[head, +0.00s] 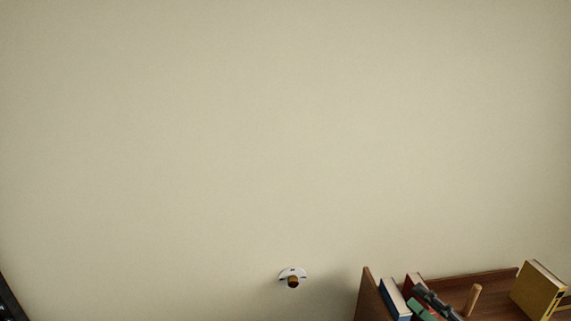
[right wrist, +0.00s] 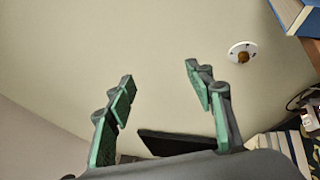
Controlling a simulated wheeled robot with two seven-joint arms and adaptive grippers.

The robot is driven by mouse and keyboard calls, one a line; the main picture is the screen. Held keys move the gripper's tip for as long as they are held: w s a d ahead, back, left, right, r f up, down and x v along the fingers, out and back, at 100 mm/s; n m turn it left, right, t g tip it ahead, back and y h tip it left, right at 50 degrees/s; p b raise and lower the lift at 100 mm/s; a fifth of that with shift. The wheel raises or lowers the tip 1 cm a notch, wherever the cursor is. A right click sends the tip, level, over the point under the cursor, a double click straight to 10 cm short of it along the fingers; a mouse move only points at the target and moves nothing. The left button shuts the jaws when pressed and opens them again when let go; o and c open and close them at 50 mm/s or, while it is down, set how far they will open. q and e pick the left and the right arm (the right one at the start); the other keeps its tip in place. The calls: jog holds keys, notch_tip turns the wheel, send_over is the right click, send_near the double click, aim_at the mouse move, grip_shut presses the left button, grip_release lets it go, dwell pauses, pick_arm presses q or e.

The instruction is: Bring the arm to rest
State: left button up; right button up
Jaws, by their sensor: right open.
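My right gripper (right wrist: 160,78) is open in the right wrist view, with green pads on both fingers. Only pale wall shows between its fingertips, and it holds nothing. The rest of the right arm is out of the head view. My left gripper does not show.
A brown shelf (head: 367,300) holds a blue book (head: 394,300), a red book (head: 408,284), a wooden peg (head: 473,299) and a yellow book (head: 538,290). A round white wall fitting (head: 287,273) has a brown knob. The wall above is bare.

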jog(key=d+f+m+t+h, duration=0.4)
jog(key=d+f+m+h, duration=0.4)
jog(key=d+m+h, duration=0.6)
jog(key=s+d+f+m+g+h, duration=0.25)
jog(key=f+m, duration=0.25)
jog(key=f, duration=0.3)
jog(key=s+d+f+m+g+h, duration=0.1)
jog(key=s+d+f+m+g, duration=0.1)
jog(key=f+m+g, duration=0.45)
jog(key=s+a+f+m+g+y, duration=0.15)
jog(key=s+f, duration=0.25)
jog(key=f, duration=0.4)
jog(key=s+a+f+g, duration=0.1)
jog(key=s+a+f, duration=0.2)
jog(key=s+f, duration=0.35)
jog(key=s+a+f+g+y, duration=0.4)
jog(key=s+a+f+g, duration=0.1)
jog(key=s+a+f, duration=0.5)
notch_tip(320, 180, down, 35)
jog(key=s+a+g+b, duration=0.1)
jog(key=g+b, duration=0.1)
jog(key=b, duration=0.2)
jog(key=s+f+b, duration=0.3)
jog(key=s+f, duration=1.6)
jog(key=f, duration=0.1)
jog(key=shift+s+a+f+g+b, duration=0.2)
jog(key=shift+f+g+b, duration=0.1)
jog(key=shift+g+b, duration=0.1)
